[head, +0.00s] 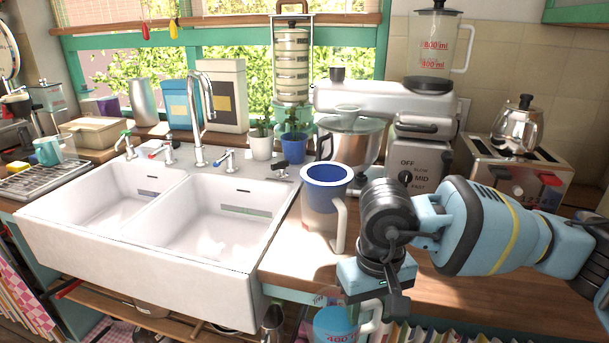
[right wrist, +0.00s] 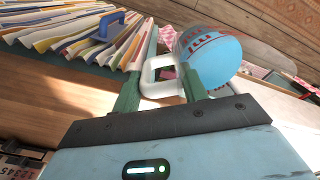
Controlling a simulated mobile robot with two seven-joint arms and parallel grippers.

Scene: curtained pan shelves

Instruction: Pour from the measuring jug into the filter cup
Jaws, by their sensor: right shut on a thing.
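The measuring jug (head: 336,325) is clear with blue in it, red markings and a white handle. It is in front of the counter's edge at the bottom of the head view, cut off by the frame. My right gripper (head: 384,303) is shut on its handle. In the right wrist view the green fingers (right wrist: 163,78) are on either side of the white handle, with the blue jug body (right wrist: 210,55) beyond. What I take for the filter cup (head: 326,190), with a blue interior and a pale handle, stands upright on the counter right of the sink. My left gripper is not in view.
The white double sink (head: 215,225) is left of the cup. A stand mixer (head: 385,100) is behind it and a toaster (head: 515,165) is at the right. The wooden counter (head: 470,310) is bare under my right arm.

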